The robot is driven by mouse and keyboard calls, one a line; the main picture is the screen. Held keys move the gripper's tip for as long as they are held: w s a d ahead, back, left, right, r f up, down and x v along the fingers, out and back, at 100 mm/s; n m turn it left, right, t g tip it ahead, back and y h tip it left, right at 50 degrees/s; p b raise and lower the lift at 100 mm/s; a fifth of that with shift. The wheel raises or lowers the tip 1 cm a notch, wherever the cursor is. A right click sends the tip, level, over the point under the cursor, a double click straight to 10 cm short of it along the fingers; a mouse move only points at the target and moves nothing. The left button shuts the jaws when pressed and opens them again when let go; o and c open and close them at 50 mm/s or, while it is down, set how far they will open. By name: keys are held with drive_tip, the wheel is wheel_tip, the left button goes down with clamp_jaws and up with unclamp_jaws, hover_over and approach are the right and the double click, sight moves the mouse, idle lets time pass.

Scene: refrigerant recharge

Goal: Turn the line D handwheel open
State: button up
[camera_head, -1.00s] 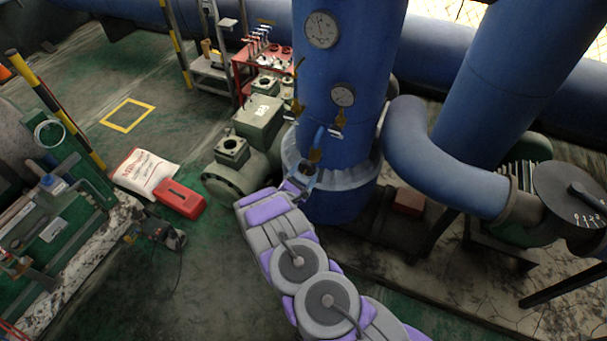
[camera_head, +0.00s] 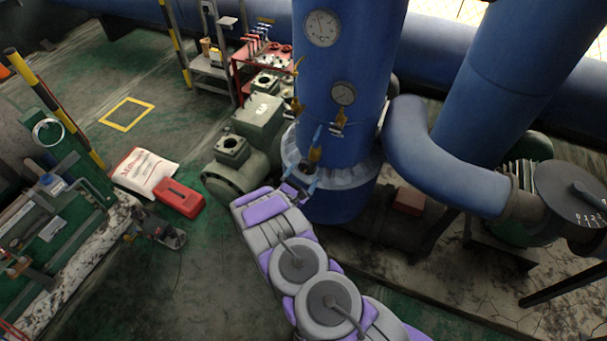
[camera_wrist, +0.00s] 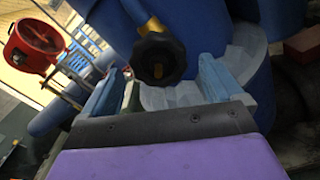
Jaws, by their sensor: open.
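A black lobed handwheel (camera_wrist: 158,60) on a yellow valve stem shows in the wrist view, in front of a blue column. It lies between and beyond the two blue fingers of my gripper (camera_wrist: 160,76), which are open and apart, with nothing gripped. No line D label is readable. In the head view my gripper (camera_head: 299,188) is at the lower front of the blue column (camera_head: 345,65), just below a yellow valve (camera_head: 316,150). Other small yellow valves (camera_head: 340,119) sit higher on the column. Contact between fingers and wheel cannot be told.
Two round gauges (camera_head: 322,28) (camera_head: 343,94) are on the column. A grey-green pump (camera_head: 258,125) stands left of it, and a thick blue bent pipe (camera_head: 435,165) is at its right. A red box (camera_head: 180,198) and a white bag (camera_head: 144,172) lie on the floor at left.

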drive_tip(key=b+v, duration=0.1)
drive_tip(key=v, duration=0.4)
drive_tip(key=shift+s+a, duration=0.15)
drive_tip(key=shift+s, duration=0.15)
